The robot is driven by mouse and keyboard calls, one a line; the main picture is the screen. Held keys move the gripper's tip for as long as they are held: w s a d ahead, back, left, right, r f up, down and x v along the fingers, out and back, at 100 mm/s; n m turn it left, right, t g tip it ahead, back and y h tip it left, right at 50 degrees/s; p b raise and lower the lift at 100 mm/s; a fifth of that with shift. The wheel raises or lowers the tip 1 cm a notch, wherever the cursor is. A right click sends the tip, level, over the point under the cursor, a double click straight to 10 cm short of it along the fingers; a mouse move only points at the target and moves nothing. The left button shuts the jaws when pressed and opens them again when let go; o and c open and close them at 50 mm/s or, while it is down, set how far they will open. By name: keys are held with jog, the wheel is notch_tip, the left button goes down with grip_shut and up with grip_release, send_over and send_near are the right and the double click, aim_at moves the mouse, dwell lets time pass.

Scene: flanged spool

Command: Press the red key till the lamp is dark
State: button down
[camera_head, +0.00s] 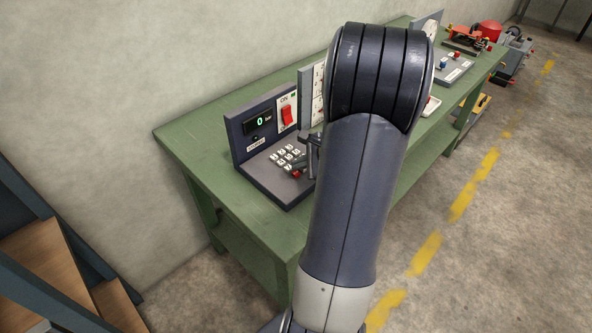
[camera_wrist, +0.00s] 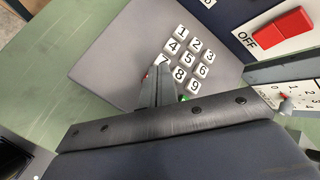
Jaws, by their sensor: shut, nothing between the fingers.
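A grey console with a keypad (camera_head: 287,156) stands on the green bench. The red key (camera_head: 296,174) is at the near edge of the keypad. In the wrist view only a sliver of the red key (camera_wrist: 146,75) shows beside my fingers, with a bit of a green key (camera_wrist: 184,97) on their other side. My gripper (camera_head: 310,172) is shut and empty, its fingertips (camera_wrist: 158,72) pointing down over the bottom row. Whether they touch the red key cannot be told. A small green light (camera_head: 293,95) shows by the ON label; I cannot tell whether it is the lamp.
A red rocker switch (camera_head: 287,115), with ON and OFF labels, is on the upright panel beside a display (camera_head: 259,122) reading 0. Another panel (camera_head: 318,92) stands just right of the console. More devices sit further along the green bench (camera_head: 190,128).

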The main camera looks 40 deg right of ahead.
jog(key=shift+r, duration=0.15)
notch_tip(320, 180, up, 5)
jog(key=p, duration=0.3)
jog(key=shift+p, duration=0.4)
dwell(0.5)
